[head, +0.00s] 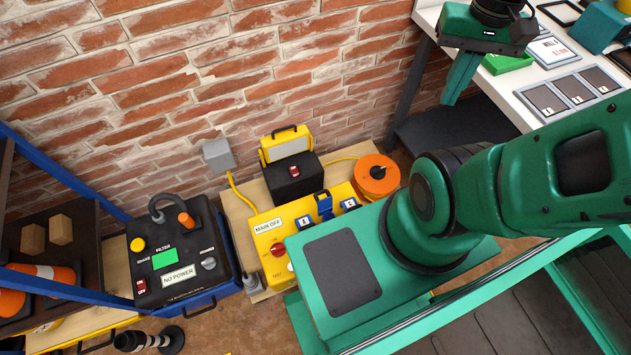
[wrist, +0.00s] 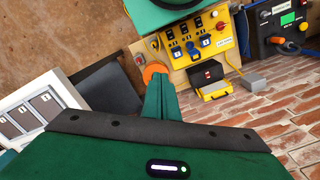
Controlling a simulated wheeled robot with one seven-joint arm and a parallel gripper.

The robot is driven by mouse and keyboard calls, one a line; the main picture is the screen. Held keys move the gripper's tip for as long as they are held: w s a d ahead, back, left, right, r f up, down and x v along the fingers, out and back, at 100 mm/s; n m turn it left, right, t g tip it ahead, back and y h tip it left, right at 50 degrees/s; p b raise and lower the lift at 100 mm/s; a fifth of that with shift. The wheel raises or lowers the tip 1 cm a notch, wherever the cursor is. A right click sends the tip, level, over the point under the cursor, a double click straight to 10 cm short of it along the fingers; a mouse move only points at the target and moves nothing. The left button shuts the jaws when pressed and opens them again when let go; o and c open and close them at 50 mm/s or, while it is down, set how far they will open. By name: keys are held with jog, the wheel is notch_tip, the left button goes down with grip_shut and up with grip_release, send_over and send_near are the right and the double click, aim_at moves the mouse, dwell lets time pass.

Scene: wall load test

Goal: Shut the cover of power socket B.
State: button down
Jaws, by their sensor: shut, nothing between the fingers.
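The yellow power box (head: 268,215) stands on a wooden board by the brick wall. It also shows in the wrist view (wrist: 222,30). Several blue-framed sockets sit along its top. The middle one has a blue cover (head: 323,203) standing up, also visible in the wrist view (wrist: 192,48). The covers on either side, left (head: 304,221) and right (head: 349,204), look flat with pale labels. The letters are too small to read surely. My gripper (head: 457,92) is shut and empty, up at the right beside the white table, well apart from the box. Its fingers show in the wrist view (wrist: 158,80).
A black case with a yellow lid (head: 292,175) stands behind the box; an orange reel (head: 377,176) is to its right. A black filter unit (head: 178,255) stands left. The white table (head: 530,92) is at the right. My arm hides part of the floor.

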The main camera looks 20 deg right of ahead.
jog(key=w+d+f+n, duration=0.15)
jog(key=w+f, duration=0.35)
jog(key=w, duration=0.7)
jog(key=w+a+f+n+g+h, duration=0.15)
jog(key=w+a+f, duration=0.35)
jog(key=w+f, duration=0.7)
jog(key=w+a+f+n, duration=0.1)
jog(key=a+f, duration=0.4)
jog(key=f, duration=0.5)
jog(key=w+a+f+n+y, duration=0.1)
jog(key=a+f, duration=0.3)
jog(key=f, duration=0.6)
jog(key=a+f+n, duration=0.1)
jog(key=a+f, duration=0.4)
jog(key=f, duration=0.5)
jog(key=s+f, duration=0.5)
jog(key=f, duration=0.6)
jog(key=shift+s, duration=0.35)
jog(key=shift+a+g, duration=0.1)
jog(key=shift+g, duration=0.15)
